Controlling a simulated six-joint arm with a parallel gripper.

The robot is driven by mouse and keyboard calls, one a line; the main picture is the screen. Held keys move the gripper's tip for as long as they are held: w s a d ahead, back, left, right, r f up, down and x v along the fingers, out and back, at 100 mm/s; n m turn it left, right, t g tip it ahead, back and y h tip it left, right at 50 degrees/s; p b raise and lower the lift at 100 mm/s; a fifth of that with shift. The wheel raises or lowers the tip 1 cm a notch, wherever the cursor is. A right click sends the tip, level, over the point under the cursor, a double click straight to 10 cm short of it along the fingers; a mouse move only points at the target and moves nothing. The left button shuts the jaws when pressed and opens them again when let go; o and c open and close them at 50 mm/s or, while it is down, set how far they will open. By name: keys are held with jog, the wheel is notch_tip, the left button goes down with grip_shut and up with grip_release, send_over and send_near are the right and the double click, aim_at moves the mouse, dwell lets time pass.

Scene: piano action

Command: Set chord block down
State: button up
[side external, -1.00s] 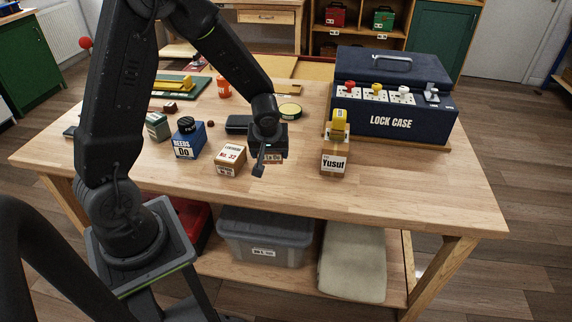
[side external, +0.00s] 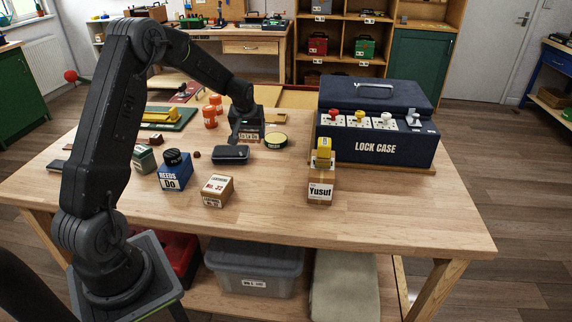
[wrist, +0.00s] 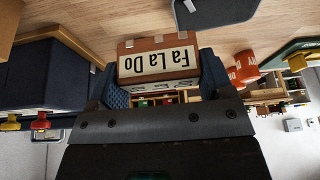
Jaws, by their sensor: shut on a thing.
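The chord block (wrist: 158,60) is a reddish-brown wooden block with a white label reading "Fa La Do", upside down in the wrist view. My gripper (wrist: 163,82) is shut on it, with a dark blue finger on each side. In the side view my gripper (side external: 246,122) points down at the back middle of the table, and the block's pale label (side external: 249,137) shows low between the fingers. The block is at or close above the wooden table (side external: 265,215); I cannot tell whether it touches.
A dark case (side external: 230,154) lies just in front of my gripper, and a yellow-topped round tin (side external: 276,141) is close to its right. Orange jars (side external: 210,117) stand to its left. The lock case (side external: 380,145), Yusuf block (side external: 320,190), No. 32 box (side external: 217,190) and blue reeds box (side external: 174,172) stand around.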

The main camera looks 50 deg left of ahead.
jog(key=w+a, duration=0.2)
jog(key=a, duration=0.1)
send_over(288, 161)
jog(key=s, duration=0.1)
jog(key=shift+m, duration=0.3)
jog(key=f, duration=0.7)
jog(key=shift+s+d, duration=0.1)
jog(key=shift+d, duration=0.25)
jog(key=shift+d+f, duration=0.1)
jog(key=shift+f, duration=1.95)
jog(key=shift+f, duration=0.1)
jog(key=o, duration=0.9)
